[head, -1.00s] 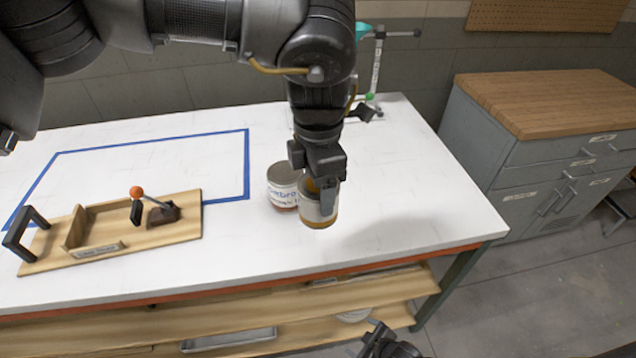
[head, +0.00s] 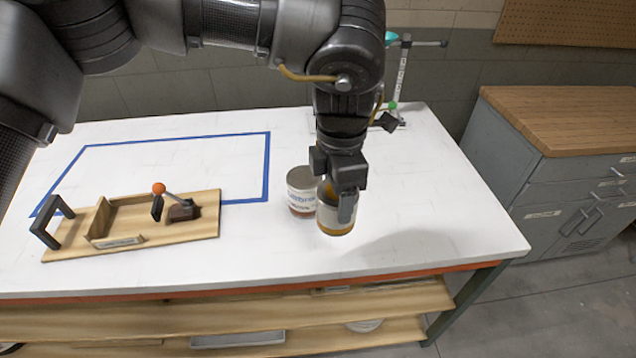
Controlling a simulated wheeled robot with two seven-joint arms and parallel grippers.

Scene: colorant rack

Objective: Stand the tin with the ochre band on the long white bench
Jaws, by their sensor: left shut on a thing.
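My left gripper (head: 338,190) points down and is shut on the tin with the ochre band (head: 334,218). This tin looks upright, with a pale label and ochre at its lower edge; the fingers hide part of it. It is over the front part of the long white bench (head: 440,180). I cannot tell whether its base touches the bench top. My right gripper is not in view.
A second tin (head: 301,193) with a white label and reddish-brown lower band stands just behind and left of the held tin. A wooden fixture (head: 180,232) with an orange-knobbed lever is at left, near a blue-taped outline (head: 267,165). A stand (head: 403,75) is at the back. Bench right is clear.

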